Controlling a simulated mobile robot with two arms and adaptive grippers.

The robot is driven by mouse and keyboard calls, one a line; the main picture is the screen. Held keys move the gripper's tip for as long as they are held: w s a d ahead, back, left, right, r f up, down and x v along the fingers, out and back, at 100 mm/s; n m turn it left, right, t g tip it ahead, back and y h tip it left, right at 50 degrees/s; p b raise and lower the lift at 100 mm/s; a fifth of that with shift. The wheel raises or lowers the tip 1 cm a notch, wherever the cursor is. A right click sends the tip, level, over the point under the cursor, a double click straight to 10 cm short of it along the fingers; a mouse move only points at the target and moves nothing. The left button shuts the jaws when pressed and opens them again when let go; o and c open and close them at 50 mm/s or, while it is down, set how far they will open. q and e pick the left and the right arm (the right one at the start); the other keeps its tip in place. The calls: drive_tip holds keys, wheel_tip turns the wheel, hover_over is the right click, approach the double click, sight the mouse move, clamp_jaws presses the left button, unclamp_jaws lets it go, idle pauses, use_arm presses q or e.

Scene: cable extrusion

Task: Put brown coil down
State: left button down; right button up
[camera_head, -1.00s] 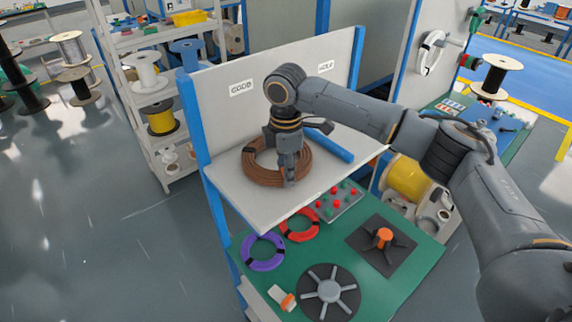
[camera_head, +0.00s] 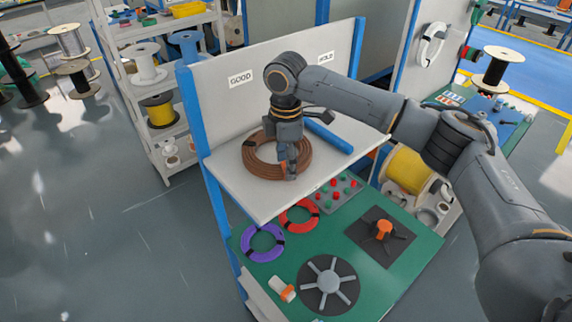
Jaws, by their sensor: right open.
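The brown coil (camera_head: 262,167) lies flat on the white upper shelf (camera_head: 245,205), on the side under the label "GOOD" (camera_head: 240,78). My right gripper (camera_head: 291,172) points down over the right part of the coil, its fingers at the coil's front right edge. It is open; whether the fingers touch the coil cannot be told. The gripper and wrist hide part of the coil's right side. My left gripper is not in view.
A blue bar (camera_head: 330,138) lies on the shelf right of the gripper. Below, a green table (camera_head: 345,240) holds a purple coil (camera_head: 246,250), a red coil (camera_head: 312,222), a grey spoked disc (camera_head: 347,290) and an orange-centred holder (camera_head: 384,229). The shelf's front left is clear.

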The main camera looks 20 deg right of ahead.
wheel_tip(320, 180, up, 11)
drive_tip(key=b, duration=0.3)
drive_tip(key=shift+b, duration=0.4)
